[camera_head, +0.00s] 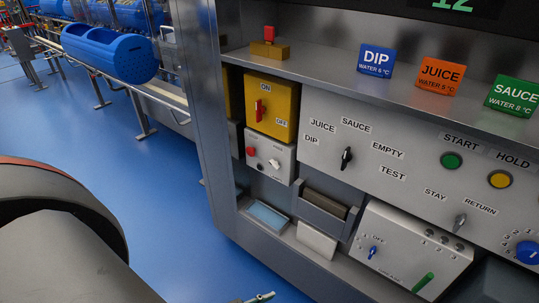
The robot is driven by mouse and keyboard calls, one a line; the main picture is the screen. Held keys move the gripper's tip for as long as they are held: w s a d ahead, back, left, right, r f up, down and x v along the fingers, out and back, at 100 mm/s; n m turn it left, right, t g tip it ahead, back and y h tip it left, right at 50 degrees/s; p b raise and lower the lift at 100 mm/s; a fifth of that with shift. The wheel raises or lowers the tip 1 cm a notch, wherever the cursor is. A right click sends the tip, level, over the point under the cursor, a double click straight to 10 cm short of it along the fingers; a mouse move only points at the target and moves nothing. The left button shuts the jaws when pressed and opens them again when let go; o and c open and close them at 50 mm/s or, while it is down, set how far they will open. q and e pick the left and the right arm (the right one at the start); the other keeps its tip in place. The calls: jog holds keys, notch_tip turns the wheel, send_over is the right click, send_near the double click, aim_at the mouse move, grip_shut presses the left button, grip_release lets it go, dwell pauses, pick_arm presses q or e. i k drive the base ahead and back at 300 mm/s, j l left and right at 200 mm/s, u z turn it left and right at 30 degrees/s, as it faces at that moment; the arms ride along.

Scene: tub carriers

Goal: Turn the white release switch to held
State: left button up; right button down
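A small light grey box (270,155) is mounted low at the left end of the machine front, under the yellow ON/OFF box. It bears a red button (250,151), a dark knob (260,167) and a small white switch (274,163). The white switch appears to be the release switch, but the small labels above it are too small to read, so I cannot tell its setting. Nothing is seen touching the box.
The yellow ON/OFF box (271,107) with a red handle sits just above. A shelf (320,75) with coloured signs juts out above the panel. A dark selector (346,158) and a lower white box (405,250) lie to the right. Blue floor (165,200) is open at left.

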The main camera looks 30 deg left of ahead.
aim_at(275, 164)
jog(key=u, duration=1.25)
